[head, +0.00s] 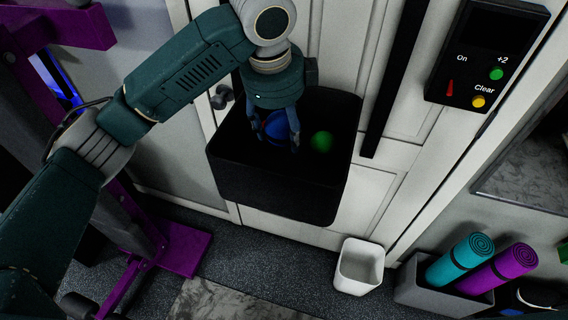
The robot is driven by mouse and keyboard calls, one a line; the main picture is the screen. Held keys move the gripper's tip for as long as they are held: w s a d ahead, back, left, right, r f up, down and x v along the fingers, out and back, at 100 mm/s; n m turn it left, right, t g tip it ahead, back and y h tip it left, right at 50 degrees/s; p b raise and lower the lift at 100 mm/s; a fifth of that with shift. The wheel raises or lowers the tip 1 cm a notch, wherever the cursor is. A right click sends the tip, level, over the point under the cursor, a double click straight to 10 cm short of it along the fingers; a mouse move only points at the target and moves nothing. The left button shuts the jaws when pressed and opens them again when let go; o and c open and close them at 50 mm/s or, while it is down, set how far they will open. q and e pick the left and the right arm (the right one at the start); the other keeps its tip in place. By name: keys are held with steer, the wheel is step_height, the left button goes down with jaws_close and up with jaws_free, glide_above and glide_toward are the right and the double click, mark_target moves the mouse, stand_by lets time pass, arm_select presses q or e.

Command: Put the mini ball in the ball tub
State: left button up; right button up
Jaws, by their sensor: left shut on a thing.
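The black ball tub (275,185) is mounted at the white door, and its open top faces me. My left gripper (279,138) points down into the tub's opening, with its fingers shut on a blue ball (276,126), the likely mini ball. The gripper's palm and fingers hide part of the ball. I cannot tell whether the ball touches the tub's floor. A green ball (321,141) lies inside the tub, just right of the gripper. My right gripper is not in view.
A black panel with On, +2 and Clear controls (489,55) is at upper right. A white bin (359,268) stands on the floor. A grey box (432,292) holds a teal mat (458,259) and a purple mat (497,269). A purple frame (180,249) stands left.

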arm_select(q)
steer(key=x, duration=0.3)
steer(key=s+p+x, duration=0.1)
steer(key=x, duration=0.3)
steer(key=s+a+p+x, duration=0.1)
steer(key=x, duration=0.2)
steer(key=shift+f, duration=0.55)
step_height(320, 180, down, 4)
steer(key=shift+s+r+p, duration=0.1)
steer(key=shift+p, duration=0.3)
steer(key=shift+f, duration=0.35)
steer(key=o, duration=1.1)
steer(key=shift+f, duration=0.1)
steer(key=shift+c, duration=0.2)
